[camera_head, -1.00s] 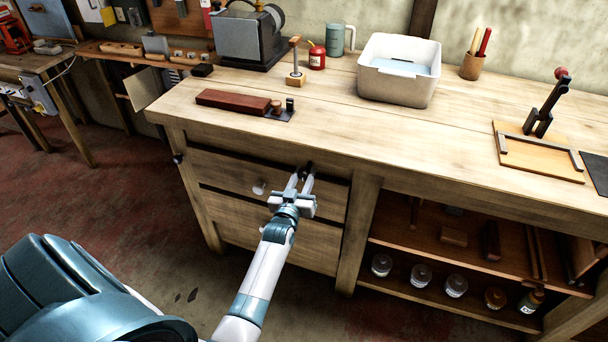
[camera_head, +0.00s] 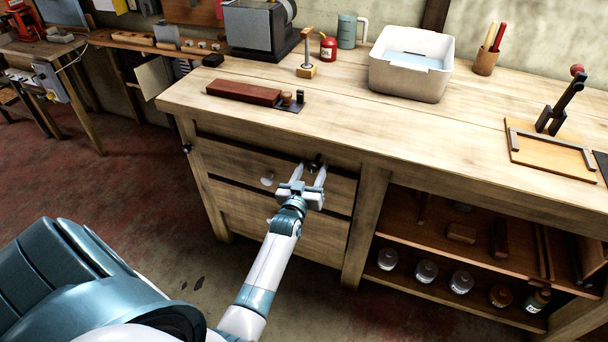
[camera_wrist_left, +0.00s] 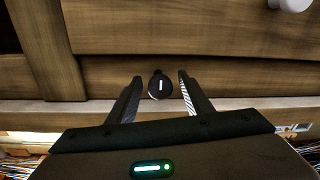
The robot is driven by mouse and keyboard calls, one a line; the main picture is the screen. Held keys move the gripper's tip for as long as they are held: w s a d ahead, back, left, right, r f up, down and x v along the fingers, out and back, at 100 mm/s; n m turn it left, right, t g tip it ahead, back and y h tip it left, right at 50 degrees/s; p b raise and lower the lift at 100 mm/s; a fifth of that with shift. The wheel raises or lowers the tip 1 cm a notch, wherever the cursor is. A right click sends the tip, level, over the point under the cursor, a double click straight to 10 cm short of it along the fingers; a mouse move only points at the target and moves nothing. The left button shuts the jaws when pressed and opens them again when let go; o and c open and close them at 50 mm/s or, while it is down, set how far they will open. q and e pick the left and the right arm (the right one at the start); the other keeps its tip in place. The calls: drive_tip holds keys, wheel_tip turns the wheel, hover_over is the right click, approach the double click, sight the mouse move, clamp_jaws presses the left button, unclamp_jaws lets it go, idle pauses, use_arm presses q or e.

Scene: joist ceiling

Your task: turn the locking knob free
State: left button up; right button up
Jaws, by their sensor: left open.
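The locking knob (camera_wrist_left: 160,86) is a small dark round knob with a white line mark, standing upright in the left wrist view. It sits on the wooden strip above the top drawer (camera_head: 240,164). In the head view the knob (camera_head: 317,160) is a small dark shape, partly hidden by the fingers. My left gripper (camera_head: 309,170) is open at the bench front. In the left wrist view its fingers (camera_wrist_left: 159,78) lie on either side of the knob, with a gap on each side. My right gripper is not in view.
A white drawer knob (camera_head: 267,179) is left of the gripper. Above is the benchtop (camera_head: 420,136) with a brown block (camera_head: 243,92), white basin (camera_head: 410,82) and toggle clamp (camera_head: 556,112). Open shelves (camera_head: 440,262) with several jars are at right.

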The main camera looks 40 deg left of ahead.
use_arm(q)
drive_tip(key=shift+s+d+f, duration=0.1)
drive_tip(key=shift+s+d, duration=0.1)
drive_tip(key=shift+s, duration=0.45)
drive_tip(key=b+v, duration=0.2)
drive_tip(key=v, duration=1.3)
drive_tip(key=shift+s, duration=0.35)
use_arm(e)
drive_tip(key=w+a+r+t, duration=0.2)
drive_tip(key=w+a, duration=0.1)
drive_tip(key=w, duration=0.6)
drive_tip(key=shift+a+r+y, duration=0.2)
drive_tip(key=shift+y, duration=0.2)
use_arm(q)
drive_tip(key=shift+d, duration=0.15)
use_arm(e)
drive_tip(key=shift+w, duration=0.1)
